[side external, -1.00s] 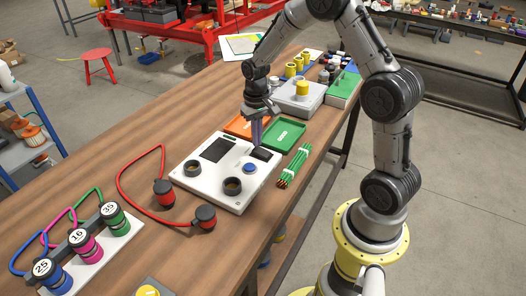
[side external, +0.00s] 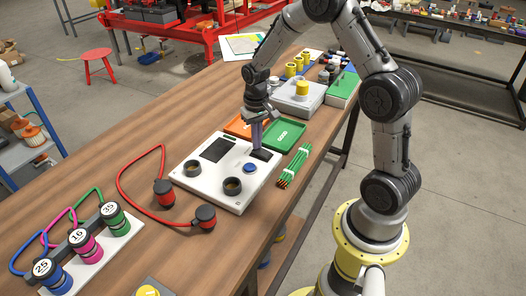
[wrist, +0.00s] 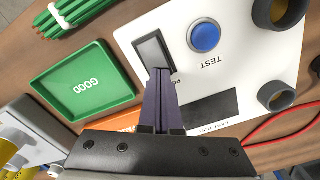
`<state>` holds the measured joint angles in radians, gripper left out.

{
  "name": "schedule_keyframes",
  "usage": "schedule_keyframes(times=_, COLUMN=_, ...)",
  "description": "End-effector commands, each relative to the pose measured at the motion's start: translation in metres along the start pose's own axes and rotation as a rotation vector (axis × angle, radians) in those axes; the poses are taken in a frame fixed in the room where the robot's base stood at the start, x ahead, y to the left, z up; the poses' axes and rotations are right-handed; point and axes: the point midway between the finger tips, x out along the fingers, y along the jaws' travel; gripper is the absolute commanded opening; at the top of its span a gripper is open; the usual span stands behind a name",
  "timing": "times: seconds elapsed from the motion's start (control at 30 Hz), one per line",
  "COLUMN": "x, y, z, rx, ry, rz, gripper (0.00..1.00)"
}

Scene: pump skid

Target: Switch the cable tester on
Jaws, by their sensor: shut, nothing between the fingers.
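The cable tester (side external: 208,185) is a white box on the wooden bench, with a dark screen (side external: 216,149), a blue TEST button (side external: 249,168) and two dark round sockets. Its black rocker switch (side external: 265,154) sits at the corner near the trays; in the wrist view the rocker switch (wrist: 154,52) is beside the blue button (wrist: 205,37). My gripper (side external: 257,149) points down at the switch, fingers together and empty. In the wrist view its fingertips (wrist: 161,72) overlap the switch's near edge. I cannot tell whether they touch it. The label by the switch is partly hidden by the fingers.
A green GOOD tray (wrist: 85,85) and an orange tray (side external: 240,127) lie beside the tester. A bundle of green cables (side external: 293,166) lies to the right. A red cable (side external: 128,186) with dark plugs curves across the bench at left. A numbered cable rack (side external: 95,250) stands front left.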

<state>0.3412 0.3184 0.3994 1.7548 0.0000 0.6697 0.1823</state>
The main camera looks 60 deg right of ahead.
Motion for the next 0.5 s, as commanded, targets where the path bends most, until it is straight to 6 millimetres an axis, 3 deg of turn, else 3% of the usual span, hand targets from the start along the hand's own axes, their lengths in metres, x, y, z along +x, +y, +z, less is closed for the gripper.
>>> schedule_keyframes(times=0.5, x=0.0073, y=0.0, z=0.0002, rx=0.0, ry=0.0, rz=0.0, gripper=0.0)
